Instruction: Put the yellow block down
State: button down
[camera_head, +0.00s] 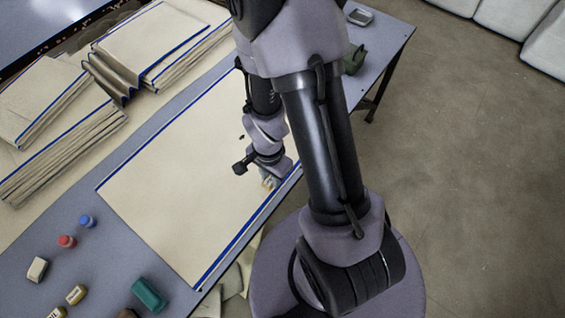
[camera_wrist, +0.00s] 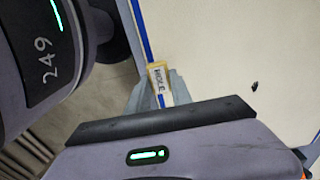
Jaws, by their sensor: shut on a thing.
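A small yellow block (camera_wrist: 157,73), with lettering that looks like "HOLE" on its pale face, sits between my gripper's fingers (camera_wrist: 159,88) in the wrist view. My gripper is shut on it. In the head view my gripper (camera_head: 269,182) is at the right edge of the cream cloth (camera_head: 170,180), which lies flat on the table with blue-striped edges. The block is mostly hidden there. I cannot tell whether it touches the cloth. A small dark spot (camera_wrist: 254,87) shows on the cloth in the wrist view.
Folded cloth stacks (camera_head: 60,150) fill the upper left. A blue piece (camera_head: 88,221), a red piece (camera_head: 67,241), a white block (camera_head: 37,269), a yellowish piece (camera_head: 76,294) and a teal block (camera_head: 148,295) stand at the lower left. The cloth's middle is clear.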

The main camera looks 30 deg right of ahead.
jog(key=w+d, duration=0.3)
jog(key=d, duration=0.1)
jog(key=w+d+b, duration=0.1)
jog(key=w+d, duration=0.1)
jog(key=d, duration=0.1)
jog(key=shift+w+f, duration=0.45)
jog(key=shift+f, duration=0.2)
jog(key=shift+f+b, duration=1)
jog(key=shift+f, duration=0.4)
jog(key=shift+f, duration=0.2)
jog(key=c, duration=1.1)
grip_release()
jog(key=shift+c, duration=0.2)
jog(key=shift+r, duration=0.1)
